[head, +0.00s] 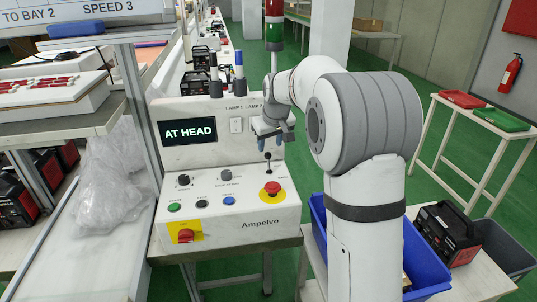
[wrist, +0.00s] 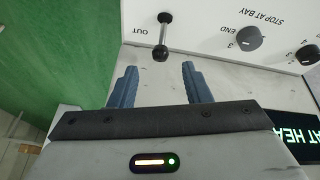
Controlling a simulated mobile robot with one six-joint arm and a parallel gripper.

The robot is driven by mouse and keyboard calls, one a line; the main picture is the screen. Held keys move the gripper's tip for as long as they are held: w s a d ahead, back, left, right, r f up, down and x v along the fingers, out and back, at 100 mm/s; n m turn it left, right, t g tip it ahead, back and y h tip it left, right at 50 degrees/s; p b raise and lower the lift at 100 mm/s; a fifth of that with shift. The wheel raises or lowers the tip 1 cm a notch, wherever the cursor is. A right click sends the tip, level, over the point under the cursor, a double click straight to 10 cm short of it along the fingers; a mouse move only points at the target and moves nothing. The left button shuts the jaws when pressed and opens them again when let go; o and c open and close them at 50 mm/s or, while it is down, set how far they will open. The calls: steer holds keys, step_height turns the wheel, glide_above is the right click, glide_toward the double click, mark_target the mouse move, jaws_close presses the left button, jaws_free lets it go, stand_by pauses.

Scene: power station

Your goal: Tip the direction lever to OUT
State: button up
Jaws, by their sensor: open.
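The direction lever (head: 268,162) is a thin metal stem with a black ball tip, on the right of the white control panel (head: 215,215). In the wrist view the lever (wrist: 162,37) stands beyond my fingertips, with the label OUT to its left. My gripper (head: 276,143) is above and slightly behind the lever in the head view. In the wrist view my gripper (wrist: 157,75) has its two blue-grey fingers apart, with nothing between them. The fingers are not touching the lever. My arm hides part of the panel's right side in the head view.
The panel has a red emergency button (head: 272,188), a red switch (head: 186,235), knobs (head: 225,175) and a display (head: 188,131) reading AT HEAD. A blue crate (head: 425,265) stands to the right. A metal post (head: 137,110) stands to the left.

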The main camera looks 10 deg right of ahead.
mark_target(268, 154)
steer(key=x, duration=0.6)
steer(key=shift+c, duration=0.4)
jaws_close()
